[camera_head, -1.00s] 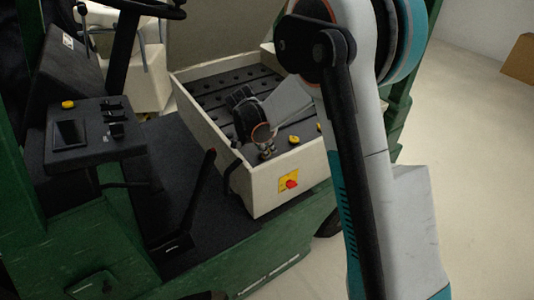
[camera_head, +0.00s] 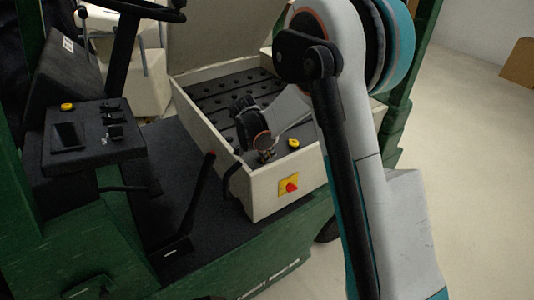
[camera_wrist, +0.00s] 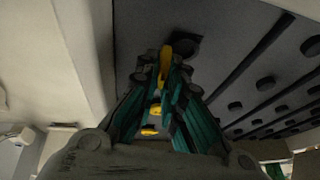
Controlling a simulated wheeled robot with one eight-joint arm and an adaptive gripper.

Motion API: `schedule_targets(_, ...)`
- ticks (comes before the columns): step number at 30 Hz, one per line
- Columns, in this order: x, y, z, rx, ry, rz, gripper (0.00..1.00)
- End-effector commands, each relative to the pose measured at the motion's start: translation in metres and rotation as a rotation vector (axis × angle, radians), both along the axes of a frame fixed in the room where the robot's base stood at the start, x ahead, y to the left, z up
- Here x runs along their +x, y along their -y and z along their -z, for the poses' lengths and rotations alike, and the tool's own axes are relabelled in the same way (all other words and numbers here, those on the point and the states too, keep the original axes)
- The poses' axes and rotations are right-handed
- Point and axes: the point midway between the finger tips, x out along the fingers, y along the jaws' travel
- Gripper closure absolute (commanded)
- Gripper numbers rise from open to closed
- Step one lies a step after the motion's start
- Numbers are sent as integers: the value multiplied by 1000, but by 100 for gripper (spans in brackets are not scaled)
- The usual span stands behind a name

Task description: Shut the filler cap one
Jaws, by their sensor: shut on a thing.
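The battery (camera_head: 222,100) with its dark top sits in an open cream box on the green truck. My gripper (camera_wrist: 165,68) is low over the battery's near end, its fingers closed on a yellow filler cap (camera_wrist: 166,52). That cap stands up at the fingertips, beside a dark round opening (camera_wrist: 187,47). In the head view one yellow cap (camera_head: 293,143) shows right of my gripper (camera_head: 266,154); the held cap is hidden there.
The box's cream front wall (camera_head: 262,195) bears a red switch (camera_head: 291,187) on a yellow plate. The raised cover (camera_head: 215,35) stands behind. A black lever (camera_head: 197,198) and a control panel (camera_head: 90,132) are at the left.

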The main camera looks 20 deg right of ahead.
Motion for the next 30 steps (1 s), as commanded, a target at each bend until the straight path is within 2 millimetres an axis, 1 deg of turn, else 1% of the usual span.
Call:
schedule_targets(8,7,-3,-1,-31,-95,0,100)
schedule_targets(21,22,-7,1,-134,-409,0,100)
schedule_targets(30,29,-10,3,-183,-564,0,100)
